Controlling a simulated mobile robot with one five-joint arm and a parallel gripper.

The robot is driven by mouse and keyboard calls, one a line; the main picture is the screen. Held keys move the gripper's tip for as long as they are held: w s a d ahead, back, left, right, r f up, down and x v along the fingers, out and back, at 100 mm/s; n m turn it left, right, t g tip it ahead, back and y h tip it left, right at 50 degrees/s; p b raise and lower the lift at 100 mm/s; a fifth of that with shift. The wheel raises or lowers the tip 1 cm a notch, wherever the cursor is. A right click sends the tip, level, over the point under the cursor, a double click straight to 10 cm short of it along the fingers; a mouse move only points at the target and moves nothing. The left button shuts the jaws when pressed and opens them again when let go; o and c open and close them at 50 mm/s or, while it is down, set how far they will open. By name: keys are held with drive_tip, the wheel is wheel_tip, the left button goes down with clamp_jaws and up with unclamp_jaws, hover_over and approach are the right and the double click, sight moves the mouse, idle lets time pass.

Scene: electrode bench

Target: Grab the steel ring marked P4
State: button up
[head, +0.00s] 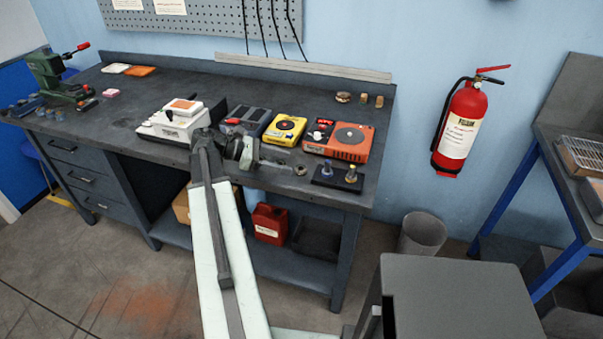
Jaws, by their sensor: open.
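A small steel ring-like piece (300,170) lies near the front edge of the dark workbench (110,108). No P4 mark can be read on it at this size, so I cannot tell whether it is the ring named. My gripper (264,159) is above the front part of the bench, left of that piece, with its fingers pointing right. It appears empty and apart from the piece. The jaws are small in view and partly hidden behind my own wrist.
A dark stand with two pegs (337,177) is just right of the small piece. Behind are an orange device (340,139), a yellow one (284,130) and a grey one (246,121). A white device (172,123) stands left of my arm. The bench's left middle is fairly clear.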

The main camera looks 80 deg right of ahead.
sight(304, 169)
drive_tip(key=b+x, duration=0.1)
drive_tip(key=x, duration=0.1)
drive_tip(key=b+x, duration=0.1)
drive_tip(key=x, duration=0.2)
drive_tip(key=shift+w+a+f+b, duration=0.1)
drive_tip(key=shift+a+f+b, duration=0.1)
drive_tip(key=shift+f+b, duration=0.15)
drive_tip(key=shift+r, duration=0.1)
clamp_jaws()
wheel_tip(304, 169, up, 10)
drive_tip(key=p, duration=1)
